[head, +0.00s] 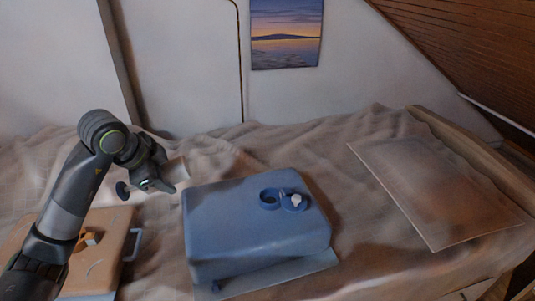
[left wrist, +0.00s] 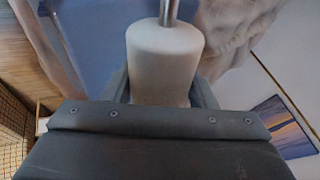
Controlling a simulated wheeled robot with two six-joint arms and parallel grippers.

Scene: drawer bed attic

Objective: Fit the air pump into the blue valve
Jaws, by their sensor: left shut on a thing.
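The air pump (left wrist: 165,55) is a pale grey-white rounded body with a metal nozzle, and my left gripper is shut on it in the left wrist view. In the head view my left gripper (head: 166,184) is left of the blue cushion (head: 235,220), apart from the valve; a pale part of the pump (head: 181,168) seems to show beside it. The blue valve (head: 269,197) is a round ring with a dark opening on top of the cushion. Its cap (head: 293,203), with a white piece on it, lies open at the right. My right gripper is not in view.
An orange-tan case (head: 103,246) with a pale handle lies at the left, under my left arm. A flat pale board (head: 440,190) lies on the rumpled bed cover (head: 330,150) at the right. A sunset picture (head: 286,34) hangs on the wall. The space above the cushion is clear.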

